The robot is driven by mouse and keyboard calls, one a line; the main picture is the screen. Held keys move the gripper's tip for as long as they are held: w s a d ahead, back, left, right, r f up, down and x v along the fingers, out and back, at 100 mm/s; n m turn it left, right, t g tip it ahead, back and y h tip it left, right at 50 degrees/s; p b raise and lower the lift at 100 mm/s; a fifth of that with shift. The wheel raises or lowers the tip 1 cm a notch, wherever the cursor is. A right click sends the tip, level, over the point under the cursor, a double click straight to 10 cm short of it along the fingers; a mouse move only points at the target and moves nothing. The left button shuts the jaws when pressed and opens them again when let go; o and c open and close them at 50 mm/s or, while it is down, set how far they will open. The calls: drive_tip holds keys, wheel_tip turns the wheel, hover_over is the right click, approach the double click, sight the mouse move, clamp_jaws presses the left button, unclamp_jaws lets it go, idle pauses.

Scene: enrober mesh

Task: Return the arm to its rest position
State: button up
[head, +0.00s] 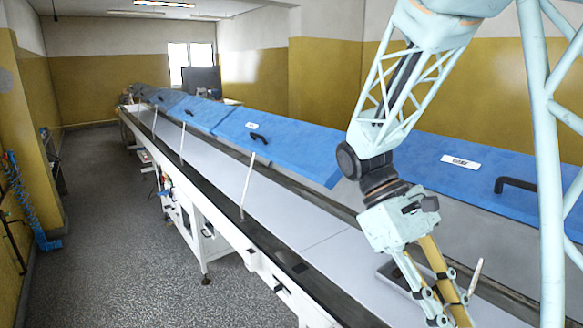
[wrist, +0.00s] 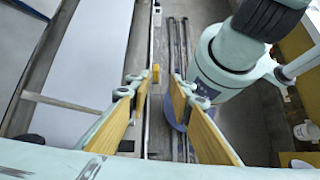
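My gripper (head: 446,300) hangs at the lower right of the head view, pointing down over the near side of the long conveyor (head: 300,222). In the wrist view my gripper (wrist: 158,84) shows two yellow-padded fingers standing well apart with nothing between them. Beyond the gap are a narrow strip, long rails and a small yellow part (wrist: 156,73). My arm comes down from the top right of the head view, with its lattice link in front of the blue covers. Whether the fingertips touch anything below cannot be told.
Blue hinged covers (head: 290,142) with black handles line the conveyor, several propped open on thin white struts (head: 246,186). A flat panel (head: 395,272) lies beside my gripper. A blue coiled hose (head: 28,205) hangs at the left wall. The grey floor (head: 120,240) at left is clear.

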drive_tip(key=s+a+r+m+t+y+b, duration=0.2)
drive_tip(key=s+a+m+t+b, duration=0.1)
drive_tip(key=s+t, duration=0.2)
drive_tip(key=s+a+r+m+t+y+b, duration=0.2)
drive_tip(key=s+a+m+t+y+b, duration=0.1)
drive_tip(key=s+t, duration=0.3)
drive_tip(key=shift+s+a+r, duration=0.15)
drive_tip(key=shift+s+a, duration=0.35)
drive_tip(key=shift+s, duration=0.55)
idle(0.7)
drive_tip(key=shift+o, duration=0.7)
idle(3.4)
